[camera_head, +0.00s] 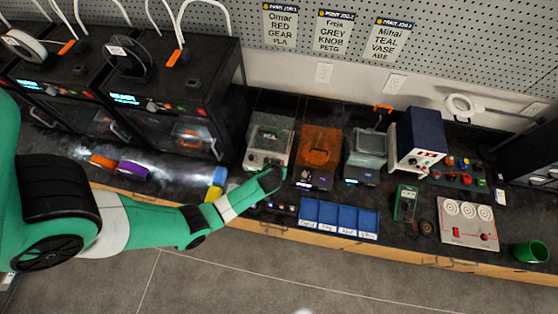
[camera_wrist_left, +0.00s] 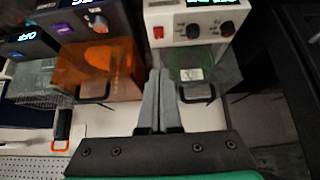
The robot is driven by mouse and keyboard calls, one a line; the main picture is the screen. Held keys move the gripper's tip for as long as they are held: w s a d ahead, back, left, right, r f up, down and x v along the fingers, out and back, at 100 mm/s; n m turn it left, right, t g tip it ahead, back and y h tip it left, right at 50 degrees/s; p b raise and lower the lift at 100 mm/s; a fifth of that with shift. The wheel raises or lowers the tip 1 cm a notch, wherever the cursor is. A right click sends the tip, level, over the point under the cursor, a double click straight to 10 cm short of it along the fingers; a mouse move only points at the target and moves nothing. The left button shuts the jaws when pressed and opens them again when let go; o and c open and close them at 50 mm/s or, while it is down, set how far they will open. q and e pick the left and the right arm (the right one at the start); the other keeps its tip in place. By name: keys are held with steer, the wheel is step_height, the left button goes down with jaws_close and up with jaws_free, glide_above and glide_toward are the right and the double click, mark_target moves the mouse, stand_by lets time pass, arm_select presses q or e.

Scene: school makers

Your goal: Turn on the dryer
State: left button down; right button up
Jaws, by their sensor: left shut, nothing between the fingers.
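Three box dryers stand side by side against the back wall: a white one with a green window (camera_head: 268,143), an orange one (camera_head: 318,148) and a grey one (camera_head: 366,150). My left gripper (camera_head: 272,178) is at the front of the white dryer, partly covering its front panel in the head view. The left wrist view is upside down. There my shut, empty fingers (camera_wrist_left: 160,100) lie over the gap between the orange dryer (camera_wrist_left: 100,65) and the white dryer (camera_wrist_left: 190,28). The white dryer shows a red switch (camera_wrist_left: 158,33) and two black knobs. I cannot tell whether the fingers touch anything.
Blue bins (camera_head: 340,218) sit at the bench's front edge. A blue power supply (camera_head: 420,138), a green multimeter (camera_head: 406,203) and a white panel (camera_head: 468,223) are to the right.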

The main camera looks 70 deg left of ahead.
arm_select(q)
steer(key=b+x, duration=0.7)
steer(key=shift+s+d+f, duration=0.1)
steer(key=shift+f, duration=0.25)
steer(key=f, duration=0.2)
steer(key=f+b, duration=0.1)
steer(key=shift+w+a+f, duration=0.15)
steer(key=shift+w+a, duration=0.15)
steer(key=shift+a, duration=0.1)
steer(key=shift+f, duration=0.65)
steer(key=shift+d, duration=0.1)
arm_select(e)
step_height(320, 180, down, 10)
steer(key=shift+r, duration=0.15)
